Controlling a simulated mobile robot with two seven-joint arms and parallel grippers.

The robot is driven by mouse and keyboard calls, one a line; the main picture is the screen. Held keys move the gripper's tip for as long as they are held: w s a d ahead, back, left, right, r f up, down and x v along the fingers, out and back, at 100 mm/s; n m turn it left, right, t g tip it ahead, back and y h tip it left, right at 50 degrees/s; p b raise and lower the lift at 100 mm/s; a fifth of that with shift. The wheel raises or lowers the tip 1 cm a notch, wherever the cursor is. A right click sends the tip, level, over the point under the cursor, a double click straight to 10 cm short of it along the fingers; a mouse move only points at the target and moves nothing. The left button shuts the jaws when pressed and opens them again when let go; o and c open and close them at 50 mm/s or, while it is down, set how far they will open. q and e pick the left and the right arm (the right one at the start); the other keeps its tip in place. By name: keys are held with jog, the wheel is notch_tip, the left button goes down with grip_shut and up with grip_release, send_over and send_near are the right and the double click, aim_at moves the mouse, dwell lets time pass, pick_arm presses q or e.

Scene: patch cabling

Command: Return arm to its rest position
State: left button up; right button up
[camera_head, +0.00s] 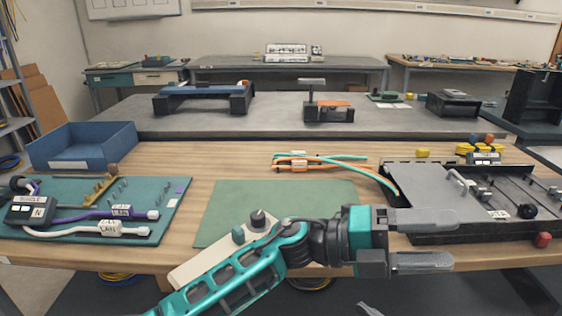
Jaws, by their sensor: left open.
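My left gripper (425,241) reaches in from the lower left on a teal and black arm. Its two grey fingers point right and stand apart, with nothing between them. They appear in front of the table's front edge, below the open grey chassis (425,198) at the right. The arm covers the front part of a green mat (285,196). My right gripper cannot be made out; a small grey tip at the bottom edge is too little to identify.
A teal board (172,200) with purple and white labelled cables lies at the left, before a blue bin (82,148). A red knob (542,240) is at the chassis's front right corner.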

pick_arm(q)
jog(key=w+a+f+n+t+y+p, duration=0.1)
jog(key=w+a+f+n+t+y, duration=0.25)
jog(key=a+n+t, duration=0.45)
jog(key=w+a+f+n+t+y+p, duration=0.1)
jog(key=w+a+f+n+t+y, duration=0.1)
jog(key=a+f+n+t, duration=0.65)
jog(key=w+a+r+n+t+y+p, duration=0.1)
jog(key=w+a+n+t+y+p, duration=0.15)
jog(key=n+t, duration=0.65)
jog(key=s+a+f+n+g+y+p, duration=0.1)
jog(key=s+a+f+n+g+y, duration=0.8)
jog(key=s+a+f, duration=0.6)
jog(key=a+f+n, duration=0.1)
jog(key=a+n, duration=0.1)
jog(key=a, duration=0.1)
jog(key=shift+a+f+n+y, duration=0.25)
jog(key=shift+n+y, duration=0.1)
jog(key=shift+y, duration=0.05)
pick_arm(e)
jog(key=s+d+f+m+g+h, duration=0.2)
jog(key=s+d+f+m+h, duration=0.2)
jog(key=s+d+f+h, duration=0.1)
notch_tip(320, 180, down, 4)
jog(key=shift+s+d+r+h, duration=0.1)
jog(key=shift+s+d+h, duration=0.05)
jog(key=shift+s+h, duration=0.8)
